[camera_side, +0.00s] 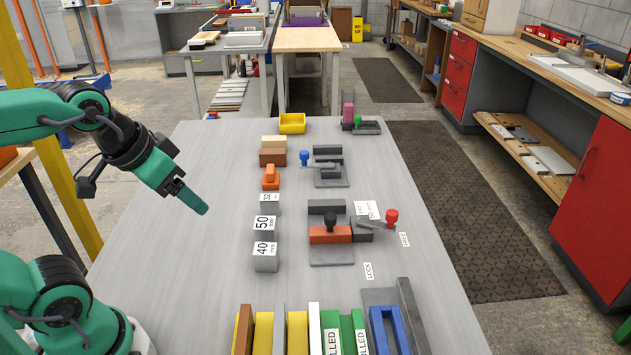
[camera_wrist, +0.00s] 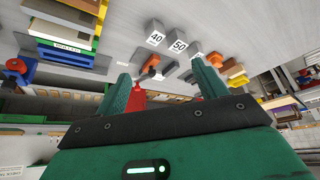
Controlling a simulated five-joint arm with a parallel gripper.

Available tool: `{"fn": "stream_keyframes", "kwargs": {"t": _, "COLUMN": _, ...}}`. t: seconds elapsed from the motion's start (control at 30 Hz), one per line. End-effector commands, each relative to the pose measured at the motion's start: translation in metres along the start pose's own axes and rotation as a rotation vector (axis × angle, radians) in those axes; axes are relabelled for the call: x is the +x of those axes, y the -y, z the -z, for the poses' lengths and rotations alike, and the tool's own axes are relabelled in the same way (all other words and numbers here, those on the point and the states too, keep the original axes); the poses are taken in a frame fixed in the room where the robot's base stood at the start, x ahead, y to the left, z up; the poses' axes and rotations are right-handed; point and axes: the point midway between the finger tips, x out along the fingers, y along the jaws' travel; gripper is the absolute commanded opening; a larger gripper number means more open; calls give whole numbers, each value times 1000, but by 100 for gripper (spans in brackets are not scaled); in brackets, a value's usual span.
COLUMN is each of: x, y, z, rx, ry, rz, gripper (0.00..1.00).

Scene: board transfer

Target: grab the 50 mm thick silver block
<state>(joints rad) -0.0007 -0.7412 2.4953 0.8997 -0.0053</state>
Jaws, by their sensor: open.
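The silver block labelled 50 mm (camera_side: 265,227) stands on the grey table, in a row between the silver 40 mm block (camera_side: 265,258) nearer the camera and a smaller silver block labelled 32 (camera_side: 269,203) behind it. In the wrist view the 50 block (camera_wrist: 179,47) is beyond the fingertips, right of the 40 block (camera_wrist: 155,37). My gripper (camera_side: 196,203) is above the table, to the left of the row and apart from it. In the wrist view my gripper (camera_wrist: 163,85) has its two fingers spread, with nothing held between them.
Right of the row, an orange block (camera_side: 325,236) sits in a fixture with a red-knobbed clamp (camera_side: 391,217). An orange clamp piece (camera_side: 271,179) and stacked wooden blocks (camera_side: 273,150) stand behind. Coloured bars fill the front edge. The table left of the row is clear.

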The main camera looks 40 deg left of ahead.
Motion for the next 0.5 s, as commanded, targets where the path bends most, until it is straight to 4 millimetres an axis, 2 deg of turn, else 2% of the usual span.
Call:
{"fn": "stream_keyframes", "kwargs": {"t": 0.27, "x": 11, "y": 3, "z": 17, "rx": -65, "ry": 49, "rz": 7, "gripper": 71}}
{"fn": "stream_keyframes", "kwargs": {"t": 0.5, "x": 34, "y": 7, "z": 42, "rx": -172, "ry": 122, "rz": 21, "gripper": 71}}
